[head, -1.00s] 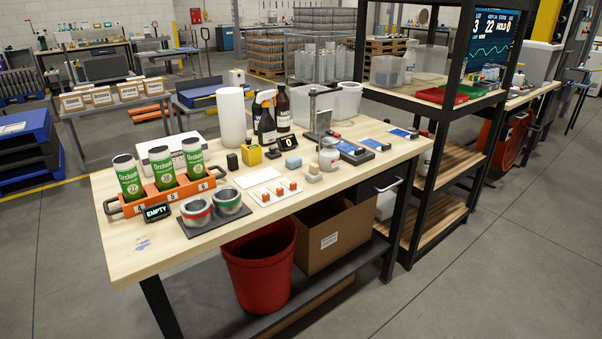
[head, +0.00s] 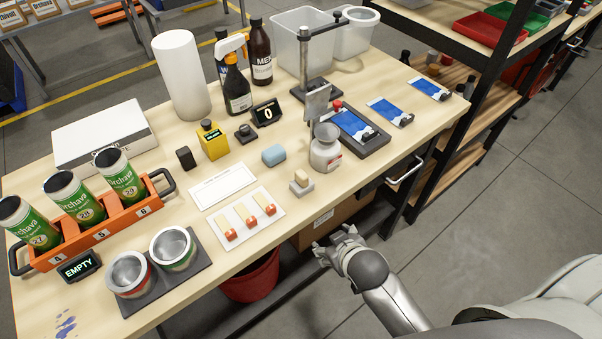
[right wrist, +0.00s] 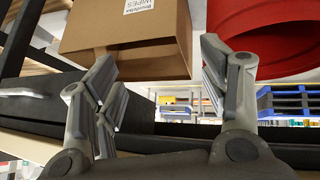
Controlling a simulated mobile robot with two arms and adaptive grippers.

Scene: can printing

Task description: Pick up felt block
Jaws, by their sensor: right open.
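A small beige block on a light grey base (head: 301,182) stands near the front edge of the bench. A rounded blue block (head: 273,155) lies behind it, and a small dark block (head: 185,158) stands further left. None is labelled, so I cannot tell for certain which is the felt block; the beige one on its grey base looks likely. My right gripper (head: 335,240) is open and empty, in front of the bench edge and apart from these blocks. Its spread fingers show in the right wrist view (right wrist: 158,85) with nothing between them. My left gripper is not in view.
A white card (head: 266,228) with several red-ended sticks lies left of the beige block. Below the bench are a cardboard box (right wrist: 130,35) and a red bin (right wrist: 270,35).

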